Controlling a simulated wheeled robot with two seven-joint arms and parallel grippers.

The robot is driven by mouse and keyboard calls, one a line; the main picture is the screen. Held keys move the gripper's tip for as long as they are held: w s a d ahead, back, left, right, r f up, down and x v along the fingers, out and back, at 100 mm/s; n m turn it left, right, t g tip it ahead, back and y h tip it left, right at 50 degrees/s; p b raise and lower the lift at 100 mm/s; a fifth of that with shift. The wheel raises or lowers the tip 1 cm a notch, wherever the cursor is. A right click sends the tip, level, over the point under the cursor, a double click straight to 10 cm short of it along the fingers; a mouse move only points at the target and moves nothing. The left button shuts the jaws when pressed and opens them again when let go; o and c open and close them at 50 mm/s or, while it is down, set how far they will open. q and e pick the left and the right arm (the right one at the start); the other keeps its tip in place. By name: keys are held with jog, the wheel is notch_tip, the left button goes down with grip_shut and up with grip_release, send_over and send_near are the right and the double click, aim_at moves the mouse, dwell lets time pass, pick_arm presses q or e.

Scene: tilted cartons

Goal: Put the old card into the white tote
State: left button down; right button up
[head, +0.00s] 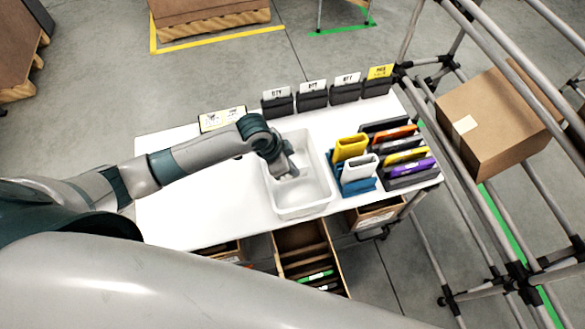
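The white tote (303,211) stands on the white table, open at the top. My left gripper (287,174) is over the tote, its tip inside the outline of the rim. Its fingers are small and pale against the tote, so I cannot tell whether they are open or hold anything. White cards (313,86) with black print stand in black holders along the back edge. A yellow card (380,72) stands in the rightmost holder. A pale card (222,118) lies in a dark frame left of them. I cannot tell which is the old card. My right gripper is out of view.
Right of the tote stand yellow, white and blue holders (352,148) and a row of coloured files (408,157). Open cartons (304,236) are below the front edge. A pipe rack with a carton (495,125) is at the right. The table's left part is clear.

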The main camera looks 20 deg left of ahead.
pick_arm(q)
jog(key=shift+f, duration=0.35)
jog(key=shift+f, duration=0.2)
jog(key=c, duration=2)
grip_release()
jog(key=shift+c, duration=0.2)
jog(key=shift+r, duration=0.15)
jog(key=shift+s+a+r, duration=0.1)
jog(key=shift+a+r, duration=0.1)
jog(key=shift+r, duration=0.3)
jog(key=b+v, duration=0.2)
jog(key=v, duration=0.9)
jog(key=shift+d, duration=0.1)
